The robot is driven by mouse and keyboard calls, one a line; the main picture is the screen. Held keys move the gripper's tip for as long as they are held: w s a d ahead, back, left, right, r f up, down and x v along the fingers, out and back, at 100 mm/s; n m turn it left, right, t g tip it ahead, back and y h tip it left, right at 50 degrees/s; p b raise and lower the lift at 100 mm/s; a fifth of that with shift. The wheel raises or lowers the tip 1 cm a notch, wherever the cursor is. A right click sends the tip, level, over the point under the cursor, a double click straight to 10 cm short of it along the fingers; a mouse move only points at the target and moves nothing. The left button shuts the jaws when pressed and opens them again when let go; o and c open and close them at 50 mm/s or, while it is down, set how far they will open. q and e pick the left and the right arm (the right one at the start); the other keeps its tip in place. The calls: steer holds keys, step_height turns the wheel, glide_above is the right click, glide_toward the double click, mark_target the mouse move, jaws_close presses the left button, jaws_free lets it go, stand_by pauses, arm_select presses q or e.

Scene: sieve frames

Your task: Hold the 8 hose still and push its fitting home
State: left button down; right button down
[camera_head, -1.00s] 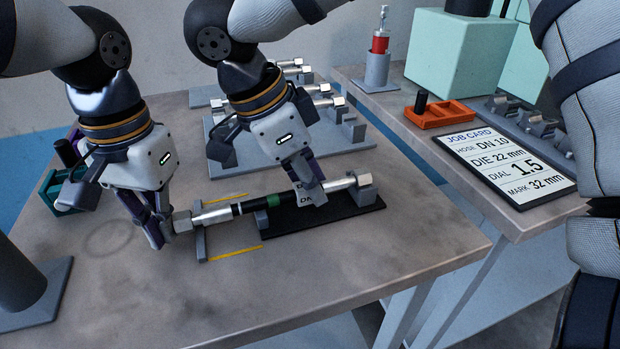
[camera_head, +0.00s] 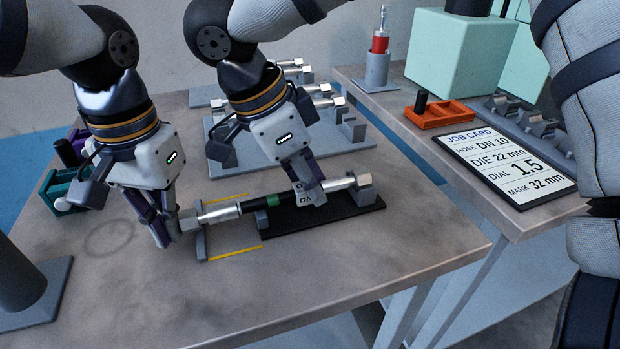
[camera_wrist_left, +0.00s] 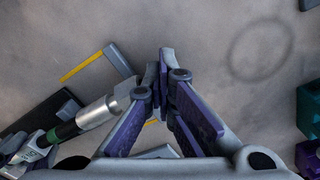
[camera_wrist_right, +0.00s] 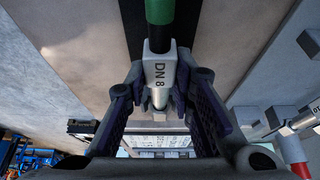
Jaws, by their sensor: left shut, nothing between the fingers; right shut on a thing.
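The black hose (camera_head: 256,205) with a green band lies over a black mat. Its tag reads DN 8 in the right wrist view (camera_wrist_right: 160,75). A silver fitting (camera_head: 222,213) with a hex nut (camera_head: 188,219) is on its left end, over a grey upright plate. A second silver fitting (camera_head: 340,184) is at the right end. My left gripper (camera_head: 165,238) is shut and empty, its fingertips close against the nut's outer end; exact contact is hard to see. My right gripper (camera_head: 314,194) is shut around the hose at its white tag.
Two yellow lines (camera_head: 235,251) mark the table beside the fitting. A grey plate (camera_head: 201,243) stands at the mat's left. More hoses (camera_head: 320,104) lie in a rack behind. The front of the table is clear.

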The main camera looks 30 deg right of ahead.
arm_select(q)
steer(key=shift+a, duration=0.2)
steer(key=shift+w+r, duration=0.1)
steer(key=shift+r, duration=0.15)
step_height(320, 180, up, 8)
steer(key=a, duration=0.1)
steer(key=shift+f, duration=0.25)
arm_select(e)
steer(key=c, duration=1.3)
jaws_free()
